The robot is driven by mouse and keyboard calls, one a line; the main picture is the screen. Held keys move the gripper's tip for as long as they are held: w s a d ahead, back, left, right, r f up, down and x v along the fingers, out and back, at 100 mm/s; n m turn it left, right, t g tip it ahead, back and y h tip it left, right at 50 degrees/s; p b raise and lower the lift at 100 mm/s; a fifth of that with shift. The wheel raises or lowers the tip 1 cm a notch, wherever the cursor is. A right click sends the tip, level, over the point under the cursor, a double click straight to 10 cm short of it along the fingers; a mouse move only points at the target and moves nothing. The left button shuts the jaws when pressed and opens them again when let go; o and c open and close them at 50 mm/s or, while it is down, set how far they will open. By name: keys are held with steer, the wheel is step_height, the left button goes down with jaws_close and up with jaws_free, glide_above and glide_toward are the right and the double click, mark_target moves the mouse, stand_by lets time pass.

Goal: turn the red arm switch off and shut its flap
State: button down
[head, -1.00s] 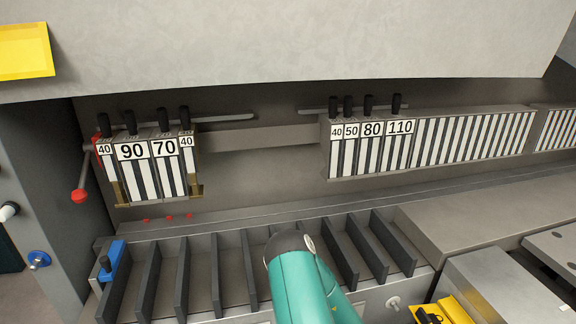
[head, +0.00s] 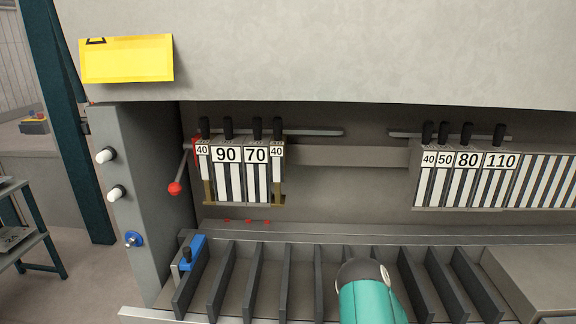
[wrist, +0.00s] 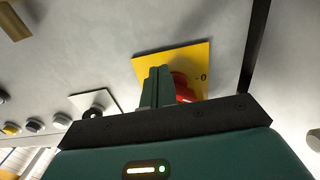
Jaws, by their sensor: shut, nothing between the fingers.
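In the wrist view, a red rotary switch (wrist: 184,88) sits on a square yellow plate (wrist: 196,57) with a "0" at its right side. My gripper (wrist: 157,72) is shut and empty in front of the plate, just left of the red part. Its fingers hide the switch's left side, so I cannot tell its full shape or whether they touch it. No flap can be made out clearly. The head view shows only part of my arm, not the gripper.
A white square plate with a black keyhole-like part (wrist: 94,102) and several round buttons (wrist: 34,124) lie left of the switch. In the head view, a red-balled lever (head: 175,188) hangs beside the numbered tool segments (head: 241,175), above a slotted tray (head: 267,284).

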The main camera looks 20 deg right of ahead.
steer(key=v, duration=0.6)
steer(key=shift+w, duration=0.1)
stand_by(0.4)
